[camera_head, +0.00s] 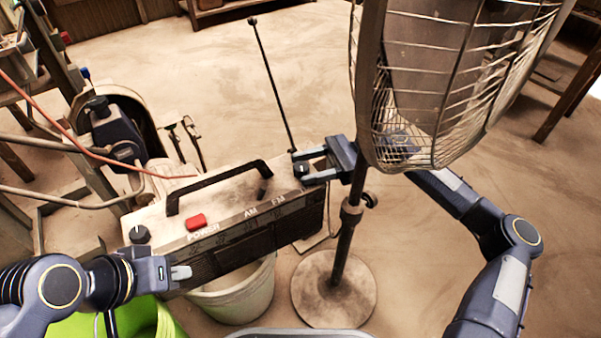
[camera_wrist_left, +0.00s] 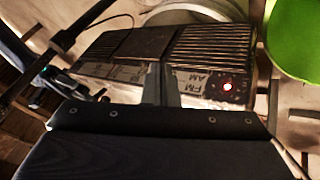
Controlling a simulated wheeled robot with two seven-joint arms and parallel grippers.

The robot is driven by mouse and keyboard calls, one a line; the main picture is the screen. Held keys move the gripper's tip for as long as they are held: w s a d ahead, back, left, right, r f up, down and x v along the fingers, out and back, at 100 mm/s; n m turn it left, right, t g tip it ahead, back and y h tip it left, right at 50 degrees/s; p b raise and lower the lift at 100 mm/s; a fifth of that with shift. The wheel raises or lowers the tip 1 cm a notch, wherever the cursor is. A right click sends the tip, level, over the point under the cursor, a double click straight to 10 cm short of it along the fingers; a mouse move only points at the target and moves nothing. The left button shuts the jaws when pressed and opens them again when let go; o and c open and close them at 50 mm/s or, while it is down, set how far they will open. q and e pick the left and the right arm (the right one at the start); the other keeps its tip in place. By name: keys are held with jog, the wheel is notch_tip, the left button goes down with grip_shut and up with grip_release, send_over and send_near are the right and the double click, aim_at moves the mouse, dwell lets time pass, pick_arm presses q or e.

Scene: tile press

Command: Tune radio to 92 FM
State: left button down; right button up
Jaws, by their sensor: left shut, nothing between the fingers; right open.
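The radio (camera_head: 235,195) is a beige box with a dark front, a black carry handle (camera_head: 215,185), a red POWER button (camera_head: 196,221) and AM/FM lettering on top. A dark knob (camera_head: 139,234) sits at its left end. Another small dark knob (camera_head: 301,169) sits at its right end, by the antenna. My right gripper (camera_head: 299,167) is open with its fingers on either side of the right knob; contact is unclear. My left gripper (camera_head: 188,272) is shut and empty in front of the radio's lower left. The left wrist view shows the radio (camera_wrist_left: 125,45) with a lit red spot (camera_wrist_left: 228,87). The dial reading is not legible.
A large caged fan (camera_head: 425,100) on a pole with a round base (camera_head: 334,290) stands close to my right arm. A pale bucket (camera_head: 235,297) is under the radio and a green bin (camera_head: 125,322) is at lower left. A thin antenna (camera_head: 270,80) rises beside the right gripper.

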jog(key=shift+x, duration=0.9)
jog(key=c, duration=1)
jog(key=shift+o, duration=0.2)
jog(key=n+g+h+p, duration=0.1)
jog(key=p, duration=0.3)
jog(key=n+g+p, duration=0.1)
jog(key=g+p, duration=0.1)
jog(key=p, duration=0.1)
jog(key=shift+a+r+h+p, duration=0.1)
jog(key=shift+r+h+p, duration=0.25)
jog(key=shift+r+h, duration=0.05)
jog(key=shift+f+n+g, duration=0.25)
jog(key=shift+n+g, duration=0.35)
jog(key=shift+g, duration=0.2)
jog(key=shift+f+n+g+h, duration=0.1)
jog(key=shift+n+g+h, duration=0.5)
jog(key=shift+g+h, duration=0.15)
jog(key=shift+h, duration=0.25)
